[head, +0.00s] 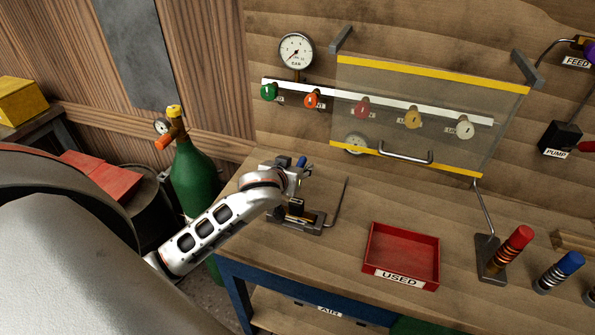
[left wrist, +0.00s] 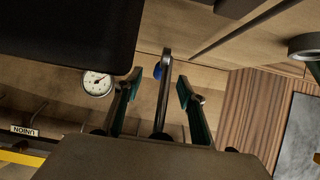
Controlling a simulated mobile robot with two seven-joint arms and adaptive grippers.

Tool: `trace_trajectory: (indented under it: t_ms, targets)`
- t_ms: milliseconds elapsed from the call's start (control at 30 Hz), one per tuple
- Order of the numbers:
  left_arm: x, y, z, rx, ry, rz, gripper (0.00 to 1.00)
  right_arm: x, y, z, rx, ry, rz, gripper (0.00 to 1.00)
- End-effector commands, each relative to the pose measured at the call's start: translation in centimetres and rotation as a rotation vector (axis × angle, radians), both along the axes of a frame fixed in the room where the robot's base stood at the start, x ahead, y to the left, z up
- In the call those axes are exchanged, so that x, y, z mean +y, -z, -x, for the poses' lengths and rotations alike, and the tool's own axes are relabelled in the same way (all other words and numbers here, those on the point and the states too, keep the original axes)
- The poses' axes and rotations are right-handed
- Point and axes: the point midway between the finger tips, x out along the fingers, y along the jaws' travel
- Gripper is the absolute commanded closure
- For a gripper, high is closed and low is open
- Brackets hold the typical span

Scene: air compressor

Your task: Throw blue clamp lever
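The clamp (head: 312,226) sits on the bench top at the left, partly hidden by my left gripper. A blue tip (head: 301,162), likely the lever's, shows just above my left gripper (head: 300,174). In the left wrist view, my two fingers (left wrist: 158,92) stand apart. A grey upright bar (left wrist: 163,95) lies between them with gaps on both sides, and the blue tip (left wrist: 158,71) shows beside it, partly hidden. I cannot tell whether the bar is part of the blue lever. My right gripper is not in view.
A thin bent rod (head: 340,205) rises right of the clamp. A red "USED" tray (head: 402,244) lies further right. A clear yellow-edged cover (head: 430,95) hangs over valves on the back wall. A gauge (head: 296,51) is above. A green gas cylinder (head: 195,175) stands left of the bench.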

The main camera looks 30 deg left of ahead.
Motion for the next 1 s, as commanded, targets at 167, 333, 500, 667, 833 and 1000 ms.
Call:
trace_trajectory:
  t_ms: [167, 333, 500, 667, 833, 1000]
  targets:
    - [0.7, -1.9, -0.9, -0.038, -0.009, -0.005, 0.58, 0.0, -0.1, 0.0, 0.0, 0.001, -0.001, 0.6]
    - [0.6, -2.1, -0.7, -0.04, -0.009, -0.006, 0.58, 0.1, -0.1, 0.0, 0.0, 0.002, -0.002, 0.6]
    - [0.2, -2.6, 0.5, -0.038, -0.006, -0.003, 0.58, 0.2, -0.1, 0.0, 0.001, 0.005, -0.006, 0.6]
    - [-0.2, -2.9, 1.9, -0.031, -0.005, -0.003, 0.58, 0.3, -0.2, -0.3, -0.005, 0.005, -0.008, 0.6]
    - [-0.6, -3.5, 3.3, -0.028, -0.005, -0.003, 0.58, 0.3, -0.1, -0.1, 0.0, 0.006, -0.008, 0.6]
    - [-1.0, -4.1, 4.6, -0.025, -0.004, -0.001, 0.58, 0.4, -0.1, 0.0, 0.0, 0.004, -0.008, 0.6]
